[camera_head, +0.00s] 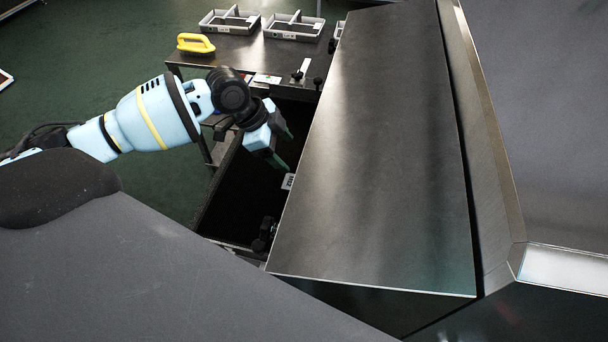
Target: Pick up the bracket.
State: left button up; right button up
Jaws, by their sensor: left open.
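My left gripper (283,149) reaches in from the left, with pale blue jaws and dark green fingertips. Its jaws are apart and nothing shows between them. It hangs over the dark recess (232,195) beside the large metal panel. I cannot make out the bracket for certain. A small black part (263,234) sits low in the recess, below the gripper and apart from it. It is too dark to tell its shape. My right gripper is not in view.
The sloping metal panel (385,150) borders the recess on the right. A dark table (240,50) behind holds a yellow handled tool (196,43), a grey tray (208,27) and another grey tray (272,33). A small labelled plate (288,181) is at the panel's edge.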

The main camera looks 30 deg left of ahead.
aim_at(292, 177)
pick_arm(q)
jog(key=shift+s+d+f+m+g, duration=0.3)
jog(key=shift+s+d+m+g, duration=0.1)
jog(key=shift+d+g, duration=0.15)
jog(key=shift+s+d+f+m+g, duration=0.3)
jog(key=shift+d+m+g, duration=0.1)
jog(key=shift+d+g, duration=0.15)
jog(key=shift+s+x, duration=0.2)
jog(key=shift+x, duration=2.35)
jog(key=shift+a, duration=0.1)
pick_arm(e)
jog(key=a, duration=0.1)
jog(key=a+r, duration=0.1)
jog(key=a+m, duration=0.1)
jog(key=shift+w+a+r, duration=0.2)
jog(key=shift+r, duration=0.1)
pick_arm(q)
jog(key=c, duration=1.1)
